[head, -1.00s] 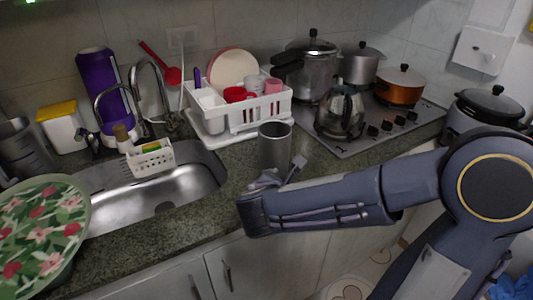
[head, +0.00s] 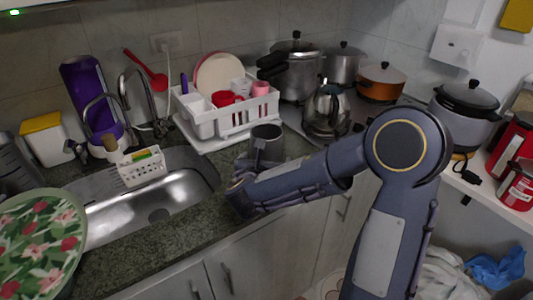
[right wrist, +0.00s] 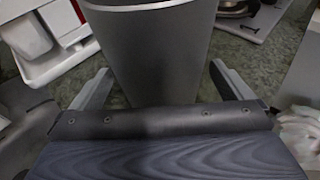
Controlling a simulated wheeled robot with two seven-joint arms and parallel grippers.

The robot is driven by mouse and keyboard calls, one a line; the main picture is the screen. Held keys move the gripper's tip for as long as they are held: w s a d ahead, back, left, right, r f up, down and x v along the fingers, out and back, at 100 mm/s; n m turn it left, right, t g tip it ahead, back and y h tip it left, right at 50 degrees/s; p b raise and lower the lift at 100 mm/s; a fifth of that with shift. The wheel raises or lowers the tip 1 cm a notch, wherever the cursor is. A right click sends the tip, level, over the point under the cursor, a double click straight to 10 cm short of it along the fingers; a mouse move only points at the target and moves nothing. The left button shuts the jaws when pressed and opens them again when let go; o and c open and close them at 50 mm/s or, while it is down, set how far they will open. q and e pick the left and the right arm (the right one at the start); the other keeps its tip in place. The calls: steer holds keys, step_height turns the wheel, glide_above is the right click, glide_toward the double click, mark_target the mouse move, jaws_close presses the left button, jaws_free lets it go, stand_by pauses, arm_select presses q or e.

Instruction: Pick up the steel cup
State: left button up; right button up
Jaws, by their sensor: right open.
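The steel cup (head: 267,146) is a tall grey metal cylinder standing upright on the dark stone counter, right of the sink and in front of the dish rack. In the right wrist view the steel cup (right wrist: 160,50) fills the upper middle, close up. My right gripper (right wrist: 160,88) is open, with one finger on each side of the cup and visible gaps between fingers and wall. In the head view my right gripper (head: 258,168) is at the cup's lower part, partly hidden by the wrist. My left gripper is not in view.
A white dish rack (head: 232,123) with cups and plates stands just behind the cup. The sink (head: 150,200) with a white sponge basket (head: 143,168) is left. A floral plate (head: 40,240) is at lower left.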

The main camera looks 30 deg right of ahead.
steer(key=c, duration=1.3)
steer(key=shift+r, duration=0.25)
steer(key=shift+r, duration=0.75)
steer(key=s+r, duration=0.1)
steer(key=r, duration=0.1)
steer(key=s+r+p, duration=0.1)
steer(key=s+r, duration=0.3)
steer(key=r, duration=0.1)
steer(key=shift+a, duration=0.25)
glide_toward(276, 138)
steer(key=shift+s+d+r+p, duration=0.15)
steer(key=shift+s+d+r, duration=0.15)
steer(key=shift+s+d, duration=0.3)
steer(key=shift+s+d+r+p, duration=0.1)
steer(key=shift+s+d+r, duration=0.25)
steer(key=shift+s+d, duration=0.25)
steer(key=shift+s+d+r+p, duration=0.15)
steer(key=shift+s+d+r, duration=0.25)
steer(key=shift+s, duration=0.35)
